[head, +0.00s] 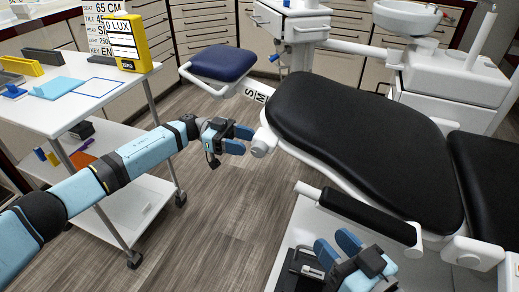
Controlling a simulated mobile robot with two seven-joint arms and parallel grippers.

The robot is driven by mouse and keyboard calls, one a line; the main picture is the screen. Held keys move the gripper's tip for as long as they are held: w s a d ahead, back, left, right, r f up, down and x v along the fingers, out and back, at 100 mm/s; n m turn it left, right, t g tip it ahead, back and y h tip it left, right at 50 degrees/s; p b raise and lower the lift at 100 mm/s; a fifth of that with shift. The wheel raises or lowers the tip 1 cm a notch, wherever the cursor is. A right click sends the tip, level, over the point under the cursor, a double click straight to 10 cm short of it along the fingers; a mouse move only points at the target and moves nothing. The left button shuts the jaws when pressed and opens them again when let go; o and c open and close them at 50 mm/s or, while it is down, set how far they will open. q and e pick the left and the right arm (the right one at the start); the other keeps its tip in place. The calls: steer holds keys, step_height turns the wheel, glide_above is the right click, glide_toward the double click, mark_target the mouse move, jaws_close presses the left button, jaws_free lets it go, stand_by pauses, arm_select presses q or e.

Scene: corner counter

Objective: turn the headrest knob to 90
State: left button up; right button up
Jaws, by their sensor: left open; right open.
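The pale grey knob (261,149) sticks out at the near left edge of the dental chair's black backrest (360,135). I cannot read any angle mark on it. My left gripper (247,140) is open. Its two blue fingers point right at the knob, just left of it; I cannot tell whether they touch it. A blue cushion (222,63) on a white mount sits beyond the knob, with a partly hidden S, M label (256,93) beside it. My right gripper (335,242) is open and empty at the bottom, below the chair's armrest (369,214).
A white trolley (85,103) stands at the left with a yellow meter (129,43), a blue tray and other items. A white sign (103,25) stands behind it. A basin unit (455,75) is at the back right. Wood floor (215,225) is clear between trolley and chair.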

mark_target(259, 144)
arm_select(q)
steer(key=b+x, duration=0.1)
steer(key=x, duration=0.3)
steer(key=shift+s+d, duration=0.15)
steer(key=shift+d, duration=0.25)
steer(key=c, duration=0.9)
